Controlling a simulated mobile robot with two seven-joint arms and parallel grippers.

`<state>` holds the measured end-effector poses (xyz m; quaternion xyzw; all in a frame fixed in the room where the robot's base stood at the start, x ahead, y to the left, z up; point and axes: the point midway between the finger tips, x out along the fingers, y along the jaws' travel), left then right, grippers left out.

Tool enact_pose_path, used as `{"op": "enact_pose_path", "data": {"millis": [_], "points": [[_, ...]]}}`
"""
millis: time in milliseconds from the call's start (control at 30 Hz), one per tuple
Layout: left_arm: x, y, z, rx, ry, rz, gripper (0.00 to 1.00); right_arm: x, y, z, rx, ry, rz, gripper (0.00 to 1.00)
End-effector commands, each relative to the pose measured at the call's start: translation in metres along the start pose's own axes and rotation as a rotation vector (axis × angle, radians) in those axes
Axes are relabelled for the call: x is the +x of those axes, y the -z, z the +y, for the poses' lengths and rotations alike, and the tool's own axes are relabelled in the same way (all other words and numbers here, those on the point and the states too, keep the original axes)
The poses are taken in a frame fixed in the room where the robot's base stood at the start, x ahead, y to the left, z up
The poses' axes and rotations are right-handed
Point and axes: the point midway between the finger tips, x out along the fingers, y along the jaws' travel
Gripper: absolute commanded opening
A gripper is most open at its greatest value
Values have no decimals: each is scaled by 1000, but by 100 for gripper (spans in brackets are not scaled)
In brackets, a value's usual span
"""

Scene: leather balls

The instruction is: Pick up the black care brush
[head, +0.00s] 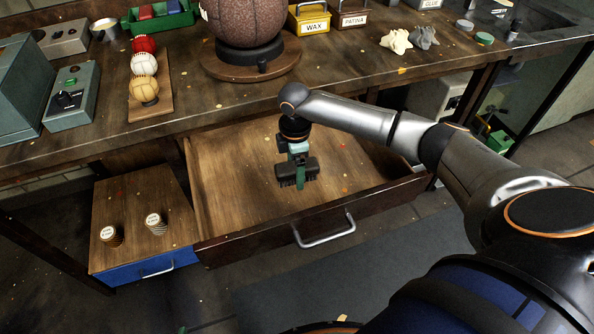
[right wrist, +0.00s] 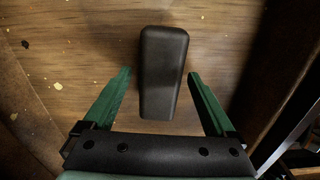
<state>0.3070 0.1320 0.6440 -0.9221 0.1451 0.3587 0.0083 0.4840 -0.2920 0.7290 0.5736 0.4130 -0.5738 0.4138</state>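The black care brush (right wrist: 163,70) shows in the right wrist view as a smooth, dark, long block over the wooden drawer bottom, its near end between my green fingers. Its bristles are hidden there. My right gripper (right wrist: 159,75) is open, with one finger on each side of the brush and a gap on both sides. In the head view my right gripper (head: 299,184) points down inside the open drawer (head: 235,165). Dark shapes around its fingers there are hard to tell apart from the gripper. My left gripper is not in view.
The drawer's front wall with its handle (head: 325,232) lies on the near side of the gripper. The workbench (head: 200,95) edge lies behind it, carrying balls, a yellow wax box (head: 310,18) and a large brown ball (head: 248,22). A small blue-fronted cabinet (head: 140,230) stands left.

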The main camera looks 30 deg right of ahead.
Motion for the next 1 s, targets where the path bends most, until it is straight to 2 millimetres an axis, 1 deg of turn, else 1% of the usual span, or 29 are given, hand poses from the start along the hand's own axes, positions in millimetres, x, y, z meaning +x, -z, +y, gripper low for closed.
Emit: {"op": "enact_pose_path", "data": {"millis": [33, 67, 767, 800, 1000], "points": [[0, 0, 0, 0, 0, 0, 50, 0, 0, 0, 0, 0, 0, 84], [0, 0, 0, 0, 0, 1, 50, 0, 0, 0, 0, 0, 0, 81], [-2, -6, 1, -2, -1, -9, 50, 0, 0, 0, 0, 0, 0, 2], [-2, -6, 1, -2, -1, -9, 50, 0, 0, 0, 0, 0, 0, 0], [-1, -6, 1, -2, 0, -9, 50, -1, 0, 0, 0, 0, 1, 0]]}}
